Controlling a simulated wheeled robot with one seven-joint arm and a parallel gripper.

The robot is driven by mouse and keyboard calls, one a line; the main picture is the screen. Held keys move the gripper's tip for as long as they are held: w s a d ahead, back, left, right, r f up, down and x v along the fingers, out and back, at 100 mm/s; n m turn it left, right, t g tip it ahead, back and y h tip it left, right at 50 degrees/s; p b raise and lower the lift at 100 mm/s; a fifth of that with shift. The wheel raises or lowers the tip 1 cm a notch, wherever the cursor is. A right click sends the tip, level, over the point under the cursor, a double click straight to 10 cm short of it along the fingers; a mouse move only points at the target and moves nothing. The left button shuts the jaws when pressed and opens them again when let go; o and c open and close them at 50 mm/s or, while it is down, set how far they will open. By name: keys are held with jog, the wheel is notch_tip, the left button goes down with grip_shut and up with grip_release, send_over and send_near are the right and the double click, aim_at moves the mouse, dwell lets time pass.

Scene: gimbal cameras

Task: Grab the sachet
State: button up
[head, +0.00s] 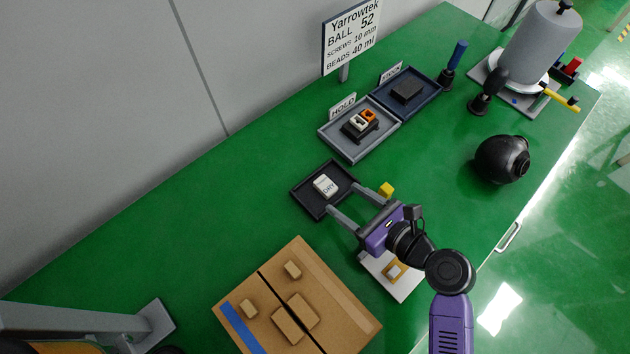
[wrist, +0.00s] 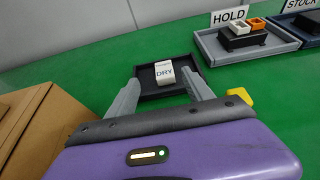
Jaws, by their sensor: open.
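The sachet (head: 325,186) is a small white packet with "DRY" printed on it. It lies in a small black tray (head: 301,199) near the middle of the green bench. In the wrist view the sachet (wrist: 164,72) shows between and beyond the fingers, on the black tray (wrist: 149,92). My gripper (head: 341,202) is open and empty. Its two grey fingers point toward the tray, with the tips near its near right side. In the wrist view my gripper (wrist: 162,85) has one finger on each side of the sachet, apart from it.
A yellow cube (head: 386,189) sits right beside my gripper. The HOLD tray (head: 351,155) and STOCK tray (head: 433,99) lie behind. A cardboard box (head: 345,319) stands at the front left. A white plate (head: 405,291) lies under my wrist. A black round object (head: 497,160) stands right.

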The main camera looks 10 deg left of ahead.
aim_at(324, 184)
jog(key=x, duration=0.3)
jog(key=shift+f, duration=0.2)
jog(key=shift+w+d+x, duration=0.1)
jog(key=shift+x, duration=1.3)
jog(key=shift+w+d+x, duration=0.15)
jog(key=shift+x, duration=1.3)
jog(key=shift+f, duration=0.1)
jog(key=shift+c, duration=0.4)
grip_shut()
